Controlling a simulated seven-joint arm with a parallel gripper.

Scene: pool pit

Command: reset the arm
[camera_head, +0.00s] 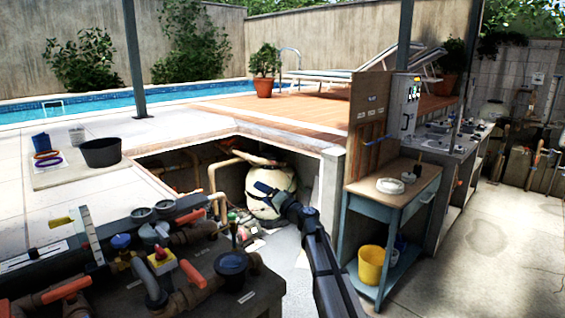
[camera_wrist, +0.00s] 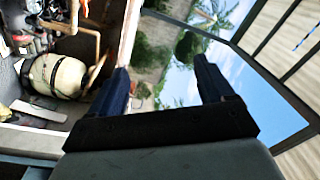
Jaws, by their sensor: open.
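My arm reaches up from the bottom middle of the head view, and my gripper (camera_head: 263,190) shows in front of a cream tank (camera_head: 285,190) in the sunken pit. The wrist view shows my gripper (camera_wrist: 163,80) with its two dark blue fingers wide apart and nothing between them. Beyond the fingers are the paved deck, plants and sky, tilted in the picture. The tank (camera_wrist: 57,76) lies left of the fingers there. I cannot tell the gap between gripper and tank.
Pipes with orange-handled valves (camera_head: 68,290) fill the lower left. A blue workbench (camera_head: 390,200) stands at the right with a yellow bucket (camera_head: 371,264) on its lower shelf. A black tub (camera_head: 101,153) stands on the deck. Open floor (camera_head: 490,250) lies at far right.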

